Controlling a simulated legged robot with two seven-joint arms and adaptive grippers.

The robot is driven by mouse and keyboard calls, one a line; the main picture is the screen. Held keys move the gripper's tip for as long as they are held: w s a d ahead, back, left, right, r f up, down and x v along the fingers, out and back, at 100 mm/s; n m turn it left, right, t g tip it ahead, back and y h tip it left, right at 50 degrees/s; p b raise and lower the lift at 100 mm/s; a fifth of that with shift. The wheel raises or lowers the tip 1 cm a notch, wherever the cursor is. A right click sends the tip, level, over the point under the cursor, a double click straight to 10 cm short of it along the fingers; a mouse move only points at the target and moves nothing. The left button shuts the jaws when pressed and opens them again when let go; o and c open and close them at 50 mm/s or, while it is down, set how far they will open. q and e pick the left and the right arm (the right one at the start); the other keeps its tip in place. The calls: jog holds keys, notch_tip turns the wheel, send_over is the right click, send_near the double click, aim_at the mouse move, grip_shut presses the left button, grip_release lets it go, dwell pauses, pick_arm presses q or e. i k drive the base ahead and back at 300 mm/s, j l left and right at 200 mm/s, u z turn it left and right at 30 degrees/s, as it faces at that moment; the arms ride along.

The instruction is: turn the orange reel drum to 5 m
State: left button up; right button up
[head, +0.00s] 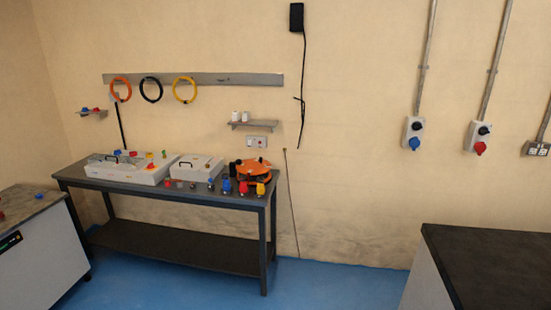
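The orange reel drum (252,170) sits at the right end of the dark workbench (185,192) against the back wall. It has black parts on it, and it is too small here to read any length mark. Neither of my grippers shows in the head view. The bench and drum are some distance away across the blue floor.
Several coloured connectors (243,188) lie along the bench front, beside white boxes (200,167). A grey cabinet (38,245) stands at left and a dark-topped counter (490,265) at right. The blue floor (330,285) between them is clear.

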aim_at(261, 167)
jog(key=i+u, duration=0.15)
jog(key=i, duration=1.7)
